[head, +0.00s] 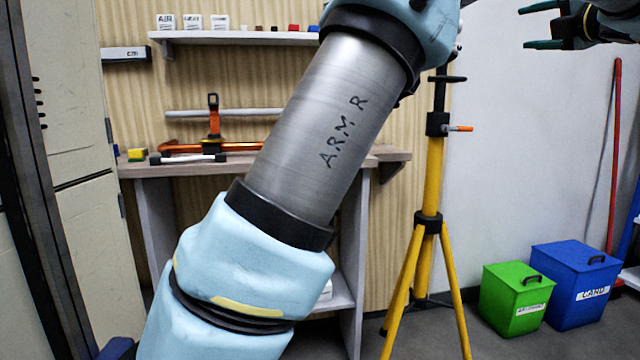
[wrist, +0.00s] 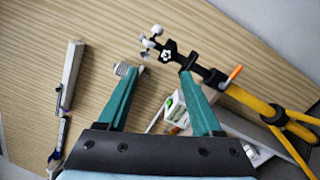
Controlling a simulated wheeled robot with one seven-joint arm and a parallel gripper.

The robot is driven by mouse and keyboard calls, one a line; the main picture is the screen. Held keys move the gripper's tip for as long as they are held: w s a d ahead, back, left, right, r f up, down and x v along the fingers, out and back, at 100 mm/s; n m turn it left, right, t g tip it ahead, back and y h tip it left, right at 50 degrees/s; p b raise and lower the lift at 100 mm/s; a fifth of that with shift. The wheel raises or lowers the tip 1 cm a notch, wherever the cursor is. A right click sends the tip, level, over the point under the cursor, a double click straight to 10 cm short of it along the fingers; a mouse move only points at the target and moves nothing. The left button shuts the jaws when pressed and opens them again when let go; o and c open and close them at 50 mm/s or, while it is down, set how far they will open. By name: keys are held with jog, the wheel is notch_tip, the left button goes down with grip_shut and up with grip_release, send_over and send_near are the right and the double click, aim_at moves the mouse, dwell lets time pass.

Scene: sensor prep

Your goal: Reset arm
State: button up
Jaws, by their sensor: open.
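My gripper (head: 532,24) is at the upper right of the head view, pointing left, with its two dark green fingers apart and nothing between them. In the wrist view my gripper (wrist: 162,72) shows two teal fingers spread wide and empty. My own arm, with a bare metal section marked "ARM R", crosses the middle of the head view and hides part of the bench and wall. A yellow tripod (head: 430,190) with a black upper post stands right of my arm. It also shows in the wrist view (wrist: 255,103), its head close to the right finger in the picture.
A workbench (head: 230,166) holds an orange-handled tool (head: 213,118) and small items. A wall shelf (head: 240,38) carries white boxes. A green bin (head: 515,300) and a blue bin (head: 575,285) stand at right, near a red pole (head: 614,150). A cabinet (head: 75,150) is left.

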jog(key=w+a+f+m+g+h, duration=0.3)
jog(key=w+a+f+m+h, duration=0.6)
jog(key=w+f+m, duration=0.6)
jog(key=s+a+f+m+g+y, duration=0.2)
jog(key=s+a+f+m+g, duration=0.2)
jog(key=a+f, duration=0.65)
jog(key=s+a+f+m+g+y, duration=0.1)
jog(key=s+a+f+m+g, duration=0.25)
jog(key=a+f, duration=0.7)
jog(key=s+a+f+m+g+y, duration=0.1)
jog(key=s+a+f+g+y, duration=0.1)
jog(key=s+a+f+g, duration=0.55)
jog(key=s+a+f+m+y, duration=0.15)
jog(key=s+a+f, duration=0.25)
jog(key=s+a, duration=0.7)
notch_tip(320, 180, up, 24)
jog(key=d+p, duration=0.1)
jog(key=p, duration=2.4)
jog(key=shift+s+d, duration=0.2)
jog(key=shift+s, duration=0.2)
